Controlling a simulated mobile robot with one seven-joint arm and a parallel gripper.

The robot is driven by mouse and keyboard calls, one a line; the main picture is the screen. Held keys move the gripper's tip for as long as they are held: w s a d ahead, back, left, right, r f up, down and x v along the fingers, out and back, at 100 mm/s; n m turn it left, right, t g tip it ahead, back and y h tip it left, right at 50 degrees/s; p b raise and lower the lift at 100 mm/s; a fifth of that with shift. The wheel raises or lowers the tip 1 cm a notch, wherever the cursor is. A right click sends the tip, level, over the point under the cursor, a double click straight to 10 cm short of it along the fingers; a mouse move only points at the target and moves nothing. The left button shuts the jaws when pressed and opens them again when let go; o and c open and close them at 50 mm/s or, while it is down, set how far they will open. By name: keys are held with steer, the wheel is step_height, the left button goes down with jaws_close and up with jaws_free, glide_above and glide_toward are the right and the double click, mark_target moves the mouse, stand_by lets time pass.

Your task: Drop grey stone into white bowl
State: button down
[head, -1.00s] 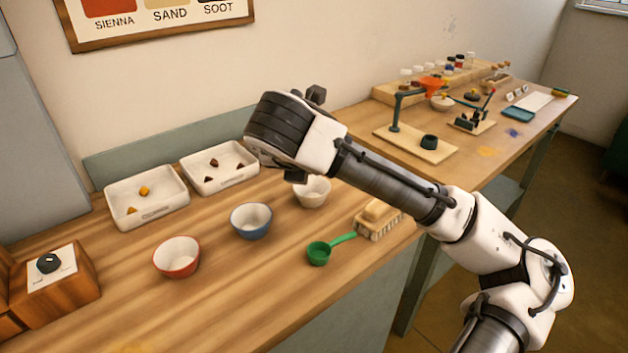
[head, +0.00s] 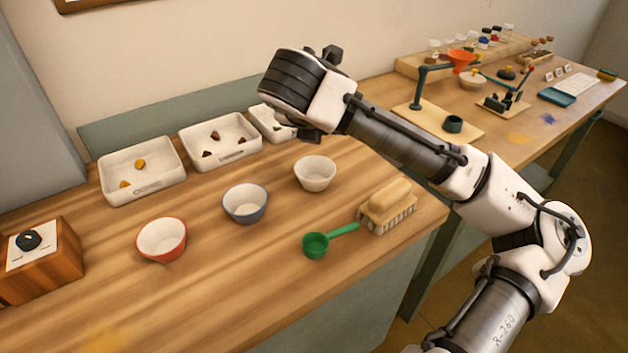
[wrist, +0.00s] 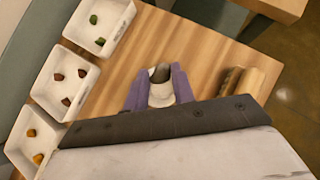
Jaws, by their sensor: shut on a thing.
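The white bowl (head: 315,183) stands upright on the wooden table, right of the blue bowl. My gripper (wrist: 158,88) shows two purple fingers in the wrist view. They are shut on a small grey stone (wrist: 160,73). The white bowl (wrist: 161,98) shows between and beyond the fingers in the wrist view, partly behind the stone. In the head view my wrist is above and behind the white bowl; the fingertips and the stone are hidden there.
A blue bowl (head: 245,212) and a red bowl (head: 161,252) stand to the left. A green scoop (head: 316,245) and a brush (head: 386,215) lie in front. White trays with yellow (head: 118,195), dark red (head: 187,160) and green stones (wrist: 74,35) line the back.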

step_height(320, 180, down, 4)
steer(key=b, duration=0.2)
steer(key=shift+b, duration=0.35)
steer(key=shift+r, duration=0.1)
steer(key=c, duration=1.1)
jaws_free()
steer(key=v, duration=1.3)
steer(key=shift+s+a+r, duration=0.1)
steer(key=shift+s+r, duration=0.1)
steer(key=shift+r, duration=0.15)
